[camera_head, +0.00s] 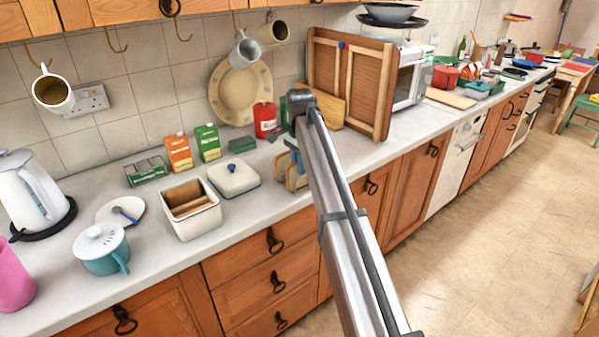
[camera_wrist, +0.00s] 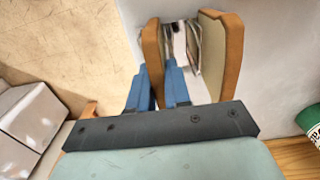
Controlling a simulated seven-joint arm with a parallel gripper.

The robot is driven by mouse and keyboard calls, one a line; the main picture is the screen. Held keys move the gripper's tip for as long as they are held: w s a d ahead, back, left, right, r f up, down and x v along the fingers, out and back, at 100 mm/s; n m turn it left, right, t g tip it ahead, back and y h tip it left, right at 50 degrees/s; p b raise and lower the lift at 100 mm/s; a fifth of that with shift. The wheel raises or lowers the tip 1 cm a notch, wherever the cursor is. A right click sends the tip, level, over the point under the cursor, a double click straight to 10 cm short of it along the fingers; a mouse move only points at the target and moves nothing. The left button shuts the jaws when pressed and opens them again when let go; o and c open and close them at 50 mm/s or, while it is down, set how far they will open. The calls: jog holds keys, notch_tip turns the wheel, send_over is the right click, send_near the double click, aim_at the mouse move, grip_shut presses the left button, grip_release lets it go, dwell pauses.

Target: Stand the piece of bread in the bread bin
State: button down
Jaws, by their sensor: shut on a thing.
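My gripper (camera_wrist: 158,95) has blue fingers, shut on a piece of bread (camera_wrist: 152,58) with a brown crust that stands on edge between them. A second slice (camera_wrist: 222,55) stands upright to the right of the fingers, apart from them. In the head view the slices (camera_head: 281,168) show low beside my arm, right of the bread bin; my arm partly hides them and the fingers. The bread bin (camera_head: 193,226) is an open white box with brown pieces inside. I cannot tell whether these are bread. Its white lid (camera_head: 234,180) lies flat on the counter beside it.
A metal rack-like thing (camera_wrist: 193,42) shows between the slices in the wrist view. Cartons (camera_head: 178,153) and a red tin (camera_head: 265,121) stand behind the bin. A teal pot (camera_head: 103,250) and a plate (camera_head: 119,210) are at its left. A wooden cabinet (camera_head: 350,85) stands right of my arm.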

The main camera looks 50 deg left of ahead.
aim_at(192, 201)
jog(key=shift+r, duration=0.1)
notch_tip(192, 201, up, 9)
jog(key=shift+r, duration=0.3)
jog(key=shift+s+r, duration=0.1)
jog(key=shift+s, duration=0.1)
jog(key=s+a, duration=0.2)
jog(key=s, duration=1.4)
jog(key=s+a, duration=0.2)
jog(key=s, duration=1.4)
jog(key=shift+s+d+f, duration=0.1)
jog(key=shift+f, duration=2.4)
jog(key=shift+d+f, duration=0.1)
jog(key=shift+f, duration=2.35)
jog(key=shift+f, duration=0.15)
jog(key=c, duration=1.1)
grip_release()
